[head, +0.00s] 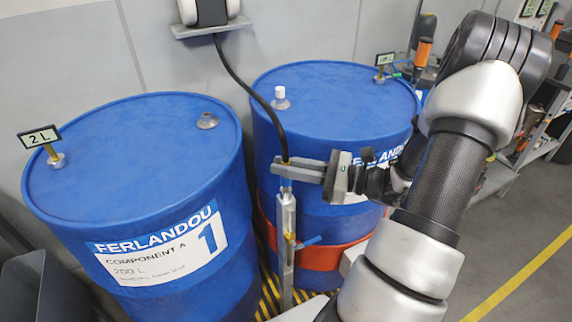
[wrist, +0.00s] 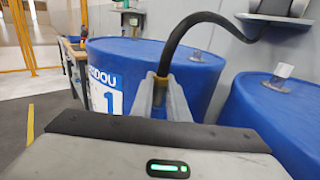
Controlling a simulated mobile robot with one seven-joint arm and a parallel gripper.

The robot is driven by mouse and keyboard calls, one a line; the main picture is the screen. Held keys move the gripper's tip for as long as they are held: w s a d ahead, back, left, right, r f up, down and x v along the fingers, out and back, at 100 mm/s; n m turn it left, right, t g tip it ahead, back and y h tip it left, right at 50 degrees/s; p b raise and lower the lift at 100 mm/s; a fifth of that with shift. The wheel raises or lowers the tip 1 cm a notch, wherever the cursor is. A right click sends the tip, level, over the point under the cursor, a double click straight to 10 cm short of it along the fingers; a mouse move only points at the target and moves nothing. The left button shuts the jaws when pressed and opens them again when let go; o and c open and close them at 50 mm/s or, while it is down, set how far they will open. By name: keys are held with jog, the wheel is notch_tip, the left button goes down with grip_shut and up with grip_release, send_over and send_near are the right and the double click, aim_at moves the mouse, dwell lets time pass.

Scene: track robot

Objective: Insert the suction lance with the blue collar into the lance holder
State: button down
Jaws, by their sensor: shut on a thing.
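My gripper (head: 292,172) is shut on the suction lance near its top, in front of the right drum. The lance's brass-coloured top (head: 285,159) shows between the fingers, with a black hose rising from it. In the wrist view the brass-coloured part (wrist: 162,90) sits between the two grey fingers. No blue collar can be made out on it. The upright grey lance holder (head: 286,225) stands directly below the gripper. A blue lever (head: 308,241) is on its side. The lance lines up with the holder's top; how deep it sits inside is hidden.
Two blue drums stand close by, the left drum (head: 135,150) and the right drum (head: 330,95), each with fittings on top. The black hose (head: 246,90) runs to a wall unit (head: 208,12). A shelf with tools is at right. Floor beyond it is clear.

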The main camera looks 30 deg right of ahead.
jog(key=shift+f+b, duration=0.45)
jog(key=shift+f, duration=0.45)
jog(key=c, duration=1.6)
grip_release()
jog(key=shift+c, duration=0.2)
jog(key=shift+s+d, duration=0.1)
jog(key=v, duration=1.7)
jog(key=shift+r, duration=0.15)
